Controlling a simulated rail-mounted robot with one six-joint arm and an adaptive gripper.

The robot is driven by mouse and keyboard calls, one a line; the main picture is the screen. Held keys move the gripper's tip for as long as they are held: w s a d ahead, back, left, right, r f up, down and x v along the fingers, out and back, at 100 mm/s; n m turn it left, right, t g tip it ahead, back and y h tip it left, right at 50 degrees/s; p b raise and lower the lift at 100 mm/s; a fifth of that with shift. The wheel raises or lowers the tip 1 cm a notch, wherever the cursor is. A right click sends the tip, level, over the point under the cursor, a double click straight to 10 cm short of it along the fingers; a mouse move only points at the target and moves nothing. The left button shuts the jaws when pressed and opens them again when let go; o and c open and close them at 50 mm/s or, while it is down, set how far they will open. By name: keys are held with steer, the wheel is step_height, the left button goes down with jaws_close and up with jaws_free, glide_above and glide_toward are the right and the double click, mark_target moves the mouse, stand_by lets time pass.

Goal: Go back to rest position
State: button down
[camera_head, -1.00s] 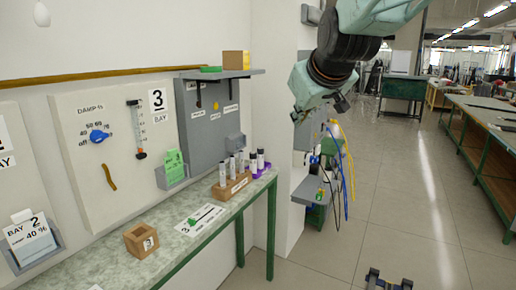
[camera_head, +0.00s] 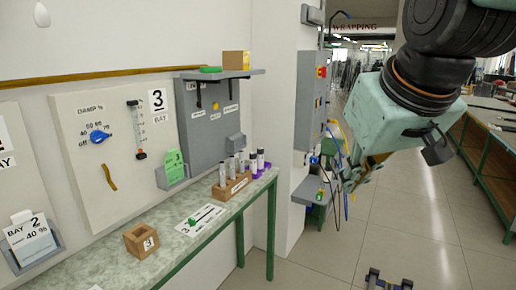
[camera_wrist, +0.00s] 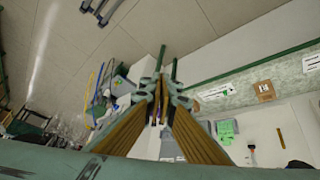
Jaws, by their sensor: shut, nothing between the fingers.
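My gripper (camera_head: 352,180) hangs in the air to the right of the bench, at the end of my pale green and black arm. In the head view it is partly hidden behind my wrist and overlaps the cables by the pillar. In the wrist view my gripper (camera_wrist: 161,90) shows its fingers close together, with nothing between them. It is apart from the bench and everything on it.
The bench (camera_head: 110,262) along the left wall carries a wooden rack of rods (camera_head: 232,186), a small wooden block (camera_head: 141,240) and a printed card (camera_head: 200,220). A grey cabinet (camera_head: 313,95) is on the pillar. Open floor (camera_head: 420,225) lies right.

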steer(key=s+d+f+m+g, duration=0.1)
steer(key=s+f, duration=0.2)
steer(key=s, duration=0.8)
steer(key=s+d+f+m+g, duration=0.1)
steer(key=s+f, duration=0.3)
steer(key=s, duration=0.7)
steer(key=shift+s+d+f+m+g, duration=0.15)
steer(key=shift+d+f+m+g, duration=0.15)
steer(key=shift+d+g, duration=0.1)
